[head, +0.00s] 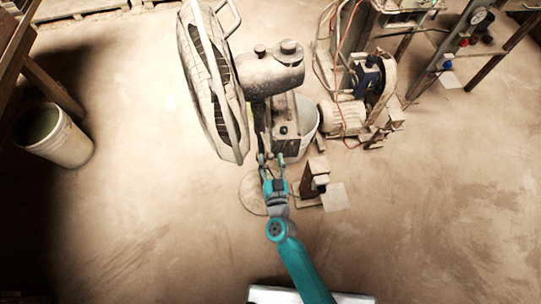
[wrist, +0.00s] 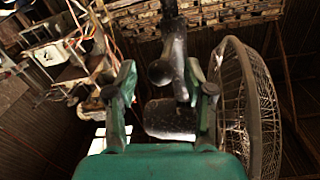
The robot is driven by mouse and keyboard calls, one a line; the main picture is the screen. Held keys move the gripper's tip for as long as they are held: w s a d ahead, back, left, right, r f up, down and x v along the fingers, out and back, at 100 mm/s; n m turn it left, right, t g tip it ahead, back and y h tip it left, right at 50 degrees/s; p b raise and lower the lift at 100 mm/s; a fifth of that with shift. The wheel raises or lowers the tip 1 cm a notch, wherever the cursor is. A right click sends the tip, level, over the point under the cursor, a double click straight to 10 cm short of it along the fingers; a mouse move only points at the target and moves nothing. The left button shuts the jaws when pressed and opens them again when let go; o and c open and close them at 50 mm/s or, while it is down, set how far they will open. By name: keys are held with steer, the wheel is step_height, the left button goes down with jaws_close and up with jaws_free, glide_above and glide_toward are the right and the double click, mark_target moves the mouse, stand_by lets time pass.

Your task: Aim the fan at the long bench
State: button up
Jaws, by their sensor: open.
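The fan (head: 215,85) stands in the middle of the head view, its round wire cage turned to the left and its motor housing (head: 270,72) on the right. In the wrist view the cage (wrist: 245,105) is at the right. My gripper (head: 271,160) is open, low beside the fan's stand. In the wrist view its two fingers (wrist: 162,90) stand apart, with a dark knob and pole (wrist: 174,45) of the fan showing between and beyond them. I cannot tell whether they touch. A dark wooden bench edge (head: 14,50) shows at the upper left; whether it is the long bench is unclear.
A white bucket (head: 55,137) stands on the left under the wooden edge. Another pale bucket (head: 304,122) and a motor-driven machine (head: 350,115) stand right of the fan. A small block (head: 316,178) is near my gripper. The lower right floor is clear.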

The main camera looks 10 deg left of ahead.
steer(key=shift+x, duration=0.8)
jaws_close()
